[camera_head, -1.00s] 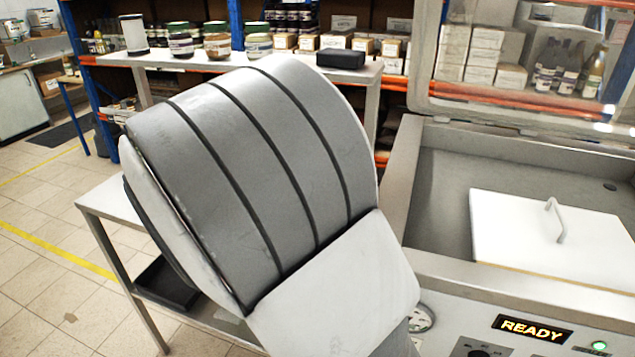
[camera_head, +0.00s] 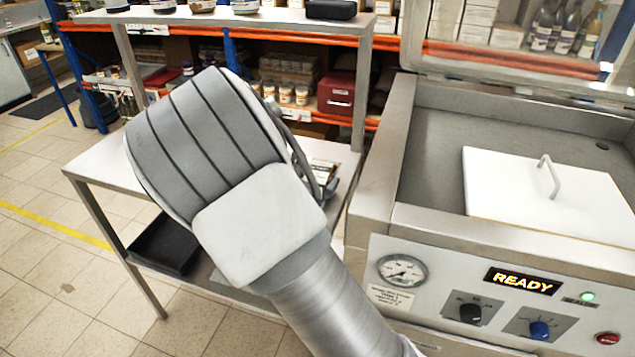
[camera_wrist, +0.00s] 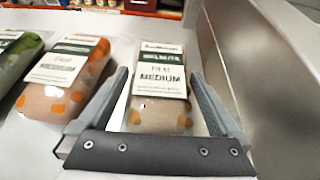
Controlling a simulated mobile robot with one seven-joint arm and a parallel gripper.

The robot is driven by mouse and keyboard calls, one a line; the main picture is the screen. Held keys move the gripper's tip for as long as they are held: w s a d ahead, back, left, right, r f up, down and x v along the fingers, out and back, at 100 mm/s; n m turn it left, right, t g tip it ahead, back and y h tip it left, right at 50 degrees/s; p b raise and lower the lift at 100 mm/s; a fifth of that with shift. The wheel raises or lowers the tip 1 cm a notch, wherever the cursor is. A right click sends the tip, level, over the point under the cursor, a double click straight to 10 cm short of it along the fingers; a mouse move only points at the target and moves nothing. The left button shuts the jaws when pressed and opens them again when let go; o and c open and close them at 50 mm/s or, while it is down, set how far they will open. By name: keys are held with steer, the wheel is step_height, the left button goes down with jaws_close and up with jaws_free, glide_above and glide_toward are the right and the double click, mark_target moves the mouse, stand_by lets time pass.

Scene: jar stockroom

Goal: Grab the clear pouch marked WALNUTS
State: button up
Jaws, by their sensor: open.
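In the wrist view, a clear pouch (camera_wrist: 160,112) with pale brown contents lies between my gripper's fingers. Its label's name line is blurred but looks like WALNUTS, with MEDIUM readable below. My gripper (camera_wrist: 160,76) is open, one finger on each side of this pouch; I cannot tell whether they touch it. A second pouch (camera_wrist: 45,103) with orange pieces lies to the left, its name unreadable. A green pouch (camera_wrist: 12,60) is cut off at the left edge. In the head view, my arm hides most of the gripper and the pouches.
The pouches lie on a light table (camera_head: 100,165) beside a metal sealing machine (camera_head: 375,215) showing READY. The machine's side wall (camera_wrist: 255,80) stands close to the right finger. A white plate (camera_head: 520,205) with a handle lies in its chamber. A black tray (camera_head: 165,245) sits below the table.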

steer(key=c, duration=1.3)
